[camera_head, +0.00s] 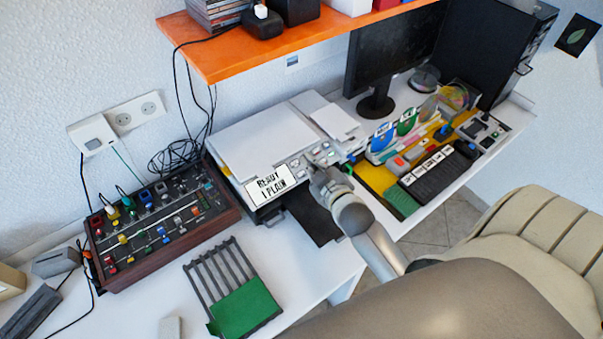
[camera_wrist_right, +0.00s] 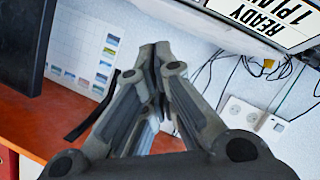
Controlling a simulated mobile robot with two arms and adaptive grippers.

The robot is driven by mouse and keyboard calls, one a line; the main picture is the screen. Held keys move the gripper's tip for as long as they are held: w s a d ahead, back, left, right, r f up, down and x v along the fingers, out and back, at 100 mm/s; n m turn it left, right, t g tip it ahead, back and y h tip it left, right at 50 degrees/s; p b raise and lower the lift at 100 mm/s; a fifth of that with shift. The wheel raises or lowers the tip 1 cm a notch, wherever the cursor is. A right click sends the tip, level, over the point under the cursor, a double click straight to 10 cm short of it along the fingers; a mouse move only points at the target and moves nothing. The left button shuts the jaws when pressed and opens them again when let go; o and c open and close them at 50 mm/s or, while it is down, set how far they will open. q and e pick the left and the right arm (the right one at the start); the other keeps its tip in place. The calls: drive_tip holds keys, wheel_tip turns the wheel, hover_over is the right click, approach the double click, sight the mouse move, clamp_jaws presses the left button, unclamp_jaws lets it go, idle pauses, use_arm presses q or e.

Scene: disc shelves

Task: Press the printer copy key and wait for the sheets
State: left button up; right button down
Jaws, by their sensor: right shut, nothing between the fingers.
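The white printer (camera_head: 262,140) stands on the white desk, with a display card (camera_head: 270,185) on its front that reads "READY 1 PLAIN". The card also shows in the right wrist view (camera_wrist_right: 280,18). A small key panel (camera_head: 314,158) with several keys is right of the card. My right gripper (camera_head: 314,168) is shut and empty, its tips at the panel's front edge; I cannot tell whether they touch a key. Its shut fingers show in the right wrist view (camera_wrist_right: 162,55). The dark output tray (camera_head: 312,220) below shows no sheet on its visible part. My left gripper is out of view.
A mixer console (camera_head: 160,225) stands left of the printer, and a rack with a green sheet (camera_head: 245,305) lies in front. An orange shelf (camera_head: 250,60) hangs above. A monitor (camera_head: 390,50) and a black keypad (camera_head: 438,172) are at the right.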

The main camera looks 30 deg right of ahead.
drive_tip(key=b, duration=0.7)
hover_over(301, 175)
drive_tip(key=s, duration=0.3)
wheel_tip(301, 175, down, 7)
drive_tip(key=shift+w+a+f, duration=0.25)
drive_tip(key=shift+w+f, duration=0.1)
drive_tip(key=shift+w, duration=0.2)
drive_tip(key=shift+f, duration=0.1)
drive_tip(key=shift+w+f+b, duration=0.2)
drive_tip(key=shift+f+b, duration=0.05)
drive_tip(key=shift+b, duration=0.05)
drive_tip(key=shift+w+f, duration=0.15)
drive_tip(key=shift+f, duration=0.25)
idle(0.7)
drive_tip(key=shift+s+r+p, duration=0.4)
drive_tip(key=shift+r+p, duration=0.35)
drive_tip(key=shift+p, duration=0.05)
